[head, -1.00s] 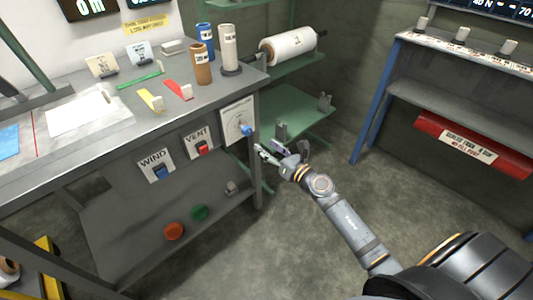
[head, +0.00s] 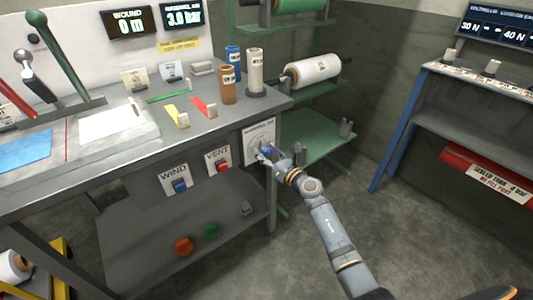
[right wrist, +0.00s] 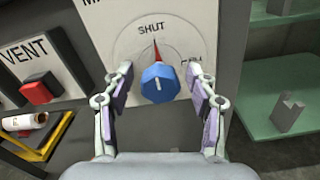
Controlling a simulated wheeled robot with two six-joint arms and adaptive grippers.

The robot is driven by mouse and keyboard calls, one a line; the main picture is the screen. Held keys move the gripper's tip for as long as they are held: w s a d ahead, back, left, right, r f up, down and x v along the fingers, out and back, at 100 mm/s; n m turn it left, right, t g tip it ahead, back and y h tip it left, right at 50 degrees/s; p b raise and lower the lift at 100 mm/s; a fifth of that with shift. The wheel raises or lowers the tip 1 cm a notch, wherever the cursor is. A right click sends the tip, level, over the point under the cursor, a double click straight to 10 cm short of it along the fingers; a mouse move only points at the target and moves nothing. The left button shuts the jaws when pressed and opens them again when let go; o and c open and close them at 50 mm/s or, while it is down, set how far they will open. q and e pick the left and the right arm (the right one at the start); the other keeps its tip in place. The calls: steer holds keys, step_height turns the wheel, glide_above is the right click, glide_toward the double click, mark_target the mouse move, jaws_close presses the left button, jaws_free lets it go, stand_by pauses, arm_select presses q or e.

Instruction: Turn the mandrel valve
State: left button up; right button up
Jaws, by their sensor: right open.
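The mandrel valve is a blue faceted knob (right wrist: 159,84) on a white dial plate (right wrist: 183,22) fixed to the bench front. A red pointer on the dial stands at SHUT; a second label at the right is partly hidden. In the head view, the plate (head: 260,132) shows beside the WIND and VENT switches. My right gripper (right wrist: 162,92) is open, with one finger left of the knob and one right of it, apart from it. The right gripper (head: 272,156) covers much of the knob in the head view. My left gripper is not in view.
The VENT switch (head: 222,163) and WIND switch (head: 180,186) sit left of the valve. A green shelf rack (head: 318,143) stands close at the right. The bench top (head: 205,130) holds tubes and levers. A display shows 3.0 bar.

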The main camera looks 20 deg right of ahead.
steer(key=shift+c, duration=0.5)
steer(key=c, duration=1.1)
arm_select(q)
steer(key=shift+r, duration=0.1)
